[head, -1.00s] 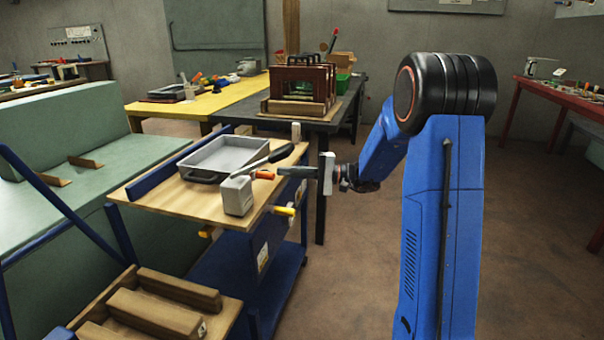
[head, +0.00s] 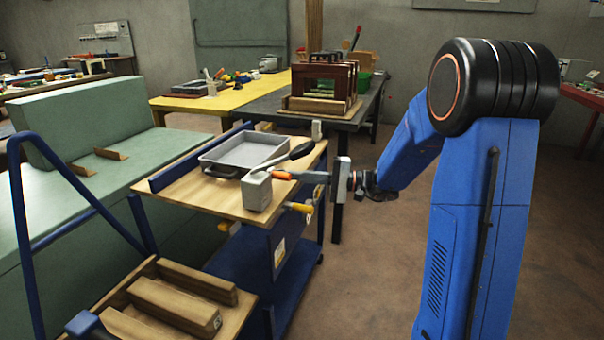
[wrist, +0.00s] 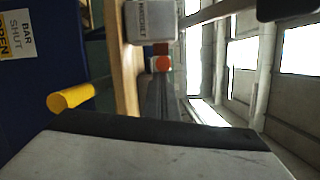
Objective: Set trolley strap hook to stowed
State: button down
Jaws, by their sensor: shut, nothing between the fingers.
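The trolley (head: 215,203) has a wooden top and a blue frame. A yellow-ended handle (head: 298,207) sticks out from its right side below the top; it also shows in the wrist view (wrist: 70,96). Beside it in the wrist view is a label (wrist: 18,33) reading BAR, SHUT, OPEN. I cannot make out which part is the strap hook. My gripper (head: 305,176) is shut and empty, pointing left at the trolley's right edge, above the yellow handle.
On the trolley top are a grey tray (head: 245,152), a grey block (head: 256,191) and a black-ended tool (head: 301,151). A crate of wooden bars (head: 178,302) is at lower left. A dark bench with a wooden frame (head: 322,90) stands behind. The floor (head: 375,270) at right is clear.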

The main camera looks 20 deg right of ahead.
jog(key=shift+s+a+f, duration=0.1)
jog(key=shift+s+a, duration=0.6)
jog(key=shift+s, duration=0.35)
jog(key=d+f, duration=0.1)
jog(key=d, duration=1)
jog(key=shift+d, duration=0.4)
